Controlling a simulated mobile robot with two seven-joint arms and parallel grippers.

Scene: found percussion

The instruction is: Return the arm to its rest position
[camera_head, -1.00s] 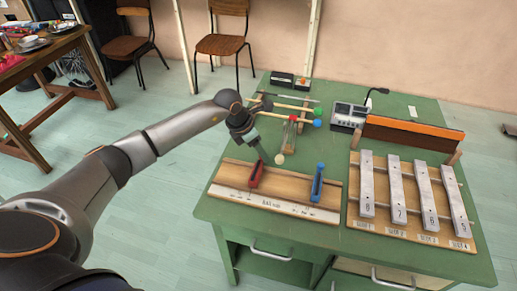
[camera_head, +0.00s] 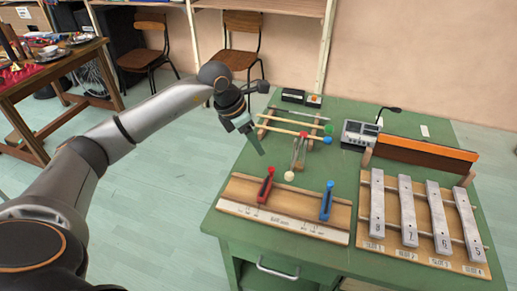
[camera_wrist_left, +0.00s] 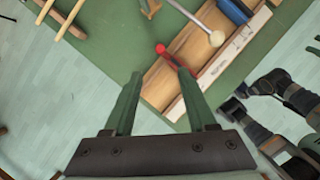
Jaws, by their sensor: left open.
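My left gripper (camera_head: 258,150) hangs above the far left part of the green table, its green fingers pointing down. In the left wrist view its two fingers (camera_wrist_left: 160,78) are apart with nothing held between them. Below stands a wooden board with a white scale strip (camera_head: 283,222), carrying a red-handled piece (camera_head: 266,186) and a blue-handled piece (camera_head: 327,201). The red piece (camera_wrist_left: 163,52) shows just beyond the fingertips, apart from them. Dark parts with green pieces at the right of the wrist view look like my right gripper (camera_wrist_left: 303,103); its opening is unclear.
Mallets with green (camera_head: 328,129), blue (camera_head: 327,140) and red (camera_head: 303,134) heads lie on a rack near the gripper. A pale ball mallet (camera_head: 289,176) lies behind the board. Metal bars (camera_head: 406,208) stand at right. Open floor lies left of the table.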

